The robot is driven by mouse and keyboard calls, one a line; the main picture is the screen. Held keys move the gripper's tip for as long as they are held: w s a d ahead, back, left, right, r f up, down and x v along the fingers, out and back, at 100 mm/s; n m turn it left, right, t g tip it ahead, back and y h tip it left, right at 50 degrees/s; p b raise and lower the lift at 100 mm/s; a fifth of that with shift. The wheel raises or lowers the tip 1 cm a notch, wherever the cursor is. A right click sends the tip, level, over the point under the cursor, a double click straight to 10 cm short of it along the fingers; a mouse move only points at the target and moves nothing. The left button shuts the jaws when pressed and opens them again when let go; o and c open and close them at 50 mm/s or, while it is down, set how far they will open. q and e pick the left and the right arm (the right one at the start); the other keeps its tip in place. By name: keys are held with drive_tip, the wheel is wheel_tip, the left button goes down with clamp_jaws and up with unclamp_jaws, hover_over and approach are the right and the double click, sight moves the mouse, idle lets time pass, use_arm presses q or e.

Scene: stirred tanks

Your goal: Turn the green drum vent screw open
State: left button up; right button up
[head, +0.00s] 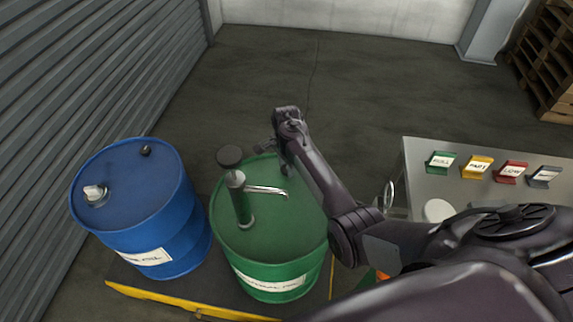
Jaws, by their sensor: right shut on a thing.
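The green drum (270,240) stands upright in the middle of the head view, with a white label on its front. A green hand pump (240,203) with a black knob and a silver spout rises from its lid. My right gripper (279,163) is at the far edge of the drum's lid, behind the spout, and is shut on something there. The vent screw is hidden by the gripper, so I cannot see its position. My left gripper is not in view.
A blue drum (140,205) with a white cap and a dark plug stands to the left. Both drums are on a dark platform with a yellow edge (180,302). A grey table (420,185) with coloured labelled holders is at right. Open floor lies behind the drums.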

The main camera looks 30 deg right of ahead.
drive_tip(key=shift+r, duration=0.1)
drive_tip(key=n+p, duration=0.2)
drive_tip(key=n, duration=0.1)
drive_tip(key=shift+r+n+p, duration=0.15)
drive_tip(key=shift+n+p, duration=0.15)
drive_tip(key=shift+p, duration=0.1)
drive_tip(key=n+p, duration=0.1)
drive_tip(key=n, duration=0.1)
drive_tip(key=shift+n, duration=0.4)
drive_tip(key=n+p, duration=0.1)
drive_tip(key=n, duration=0.2)
drive_tip(key=shift+w+n+p, duration=0.1)
drive_tip(key=shift+n+p, duration=0.2)
drive_tip(key=n+p, duration=0.1)
drive_tip(key=n, duration=0.2)
drive_tip(key=shift+n, duration=2.5)
drive_tip(key=o, duration=1)
drive_tip(key=shift+c, duration=0.2)
